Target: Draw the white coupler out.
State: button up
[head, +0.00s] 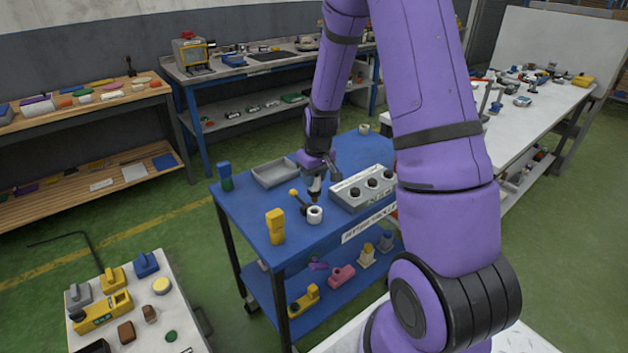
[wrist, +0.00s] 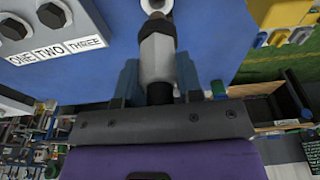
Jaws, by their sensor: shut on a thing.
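My gripper (head: 317,177) points down over the blue table and is shut on the white coupler (head: 316,187). In the wrist view the coupler (wrist: 157,62) is a pale grey-white cylinder with a dark collar and a black part nearer my gripper. Its far end meets a white ring-shaped piece (head: 315,215) on the table, which also shows at the top edge of the wrist view (wrist: 155,5). I cannot tell whether the coupler's end is inside the ring or just above it.
A grey box (head: 345,198) with three dark knobs stands close on the right, labelled ONE, TWO, THREE. A yellow-knobbed lever (head: 294,193) is just left of my gripper.

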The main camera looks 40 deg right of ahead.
jog(key=shift+r, duration=0.35)
jog(key=shift+r, duration=0.1)
jog(key=shift+r, duration=2.4)
